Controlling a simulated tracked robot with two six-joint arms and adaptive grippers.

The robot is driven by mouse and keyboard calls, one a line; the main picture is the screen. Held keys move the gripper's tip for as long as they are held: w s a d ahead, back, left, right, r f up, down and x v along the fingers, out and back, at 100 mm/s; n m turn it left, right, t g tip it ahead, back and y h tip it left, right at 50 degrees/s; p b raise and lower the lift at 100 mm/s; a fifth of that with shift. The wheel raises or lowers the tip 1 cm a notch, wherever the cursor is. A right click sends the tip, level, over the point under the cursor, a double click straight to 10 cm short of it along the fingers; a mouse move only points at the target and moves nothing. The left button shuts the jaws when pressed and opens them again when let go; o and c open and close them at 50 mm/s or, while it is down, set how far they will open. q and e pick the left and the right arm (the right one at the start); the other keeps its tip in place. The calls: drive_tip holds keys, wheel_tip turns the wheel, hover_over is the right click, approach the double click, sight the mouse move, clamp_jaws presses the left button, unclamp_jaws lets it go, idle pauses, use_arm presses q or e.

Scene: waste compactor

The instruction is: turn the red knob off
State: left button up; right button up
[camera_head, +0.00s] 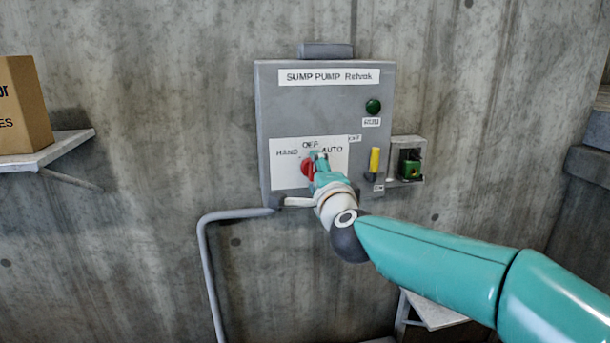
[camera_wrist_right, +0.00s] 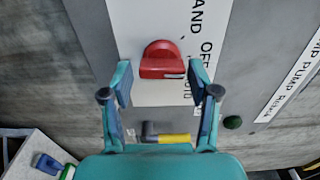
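The red knob (camera_head: 308,168) is on the white label plate (camera_head: 283,172) of the grey sump pump panel (camera_head: 285,110), below the words HAND, OFF and AUTO. My right gripper (camera_head: 319,160) is in front of it and hides part of it. In the right wrist view the red knob (camera_wrist_right: 162,58) lies between and a little beyond the fingertips of my right gripper (camera_wrist_right: 161,78). The fingers are open, with a gap on each side of the knob. A small white mark shows on the knob's edge; I cannot tell which word it points to. My left gripper is not in view.
A green button (camera_head: 373,106) and a yellow handle (camera_head: 375,160) are on the panel's right side. A small box with a green part (camera_head: 410,164) adjoins it. A grey conduit (camera_head: 205,260) runs below. A shelf (camera_head: 60,145) with a cardboard box (camera_head: 22,105) is at left.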

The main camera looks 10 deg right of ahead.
drive_tip(key=shift+o, duration=0.2)
drive_tip(key=shift+a, duration=0.25)
drive_tip(key=s, duration=1.2)
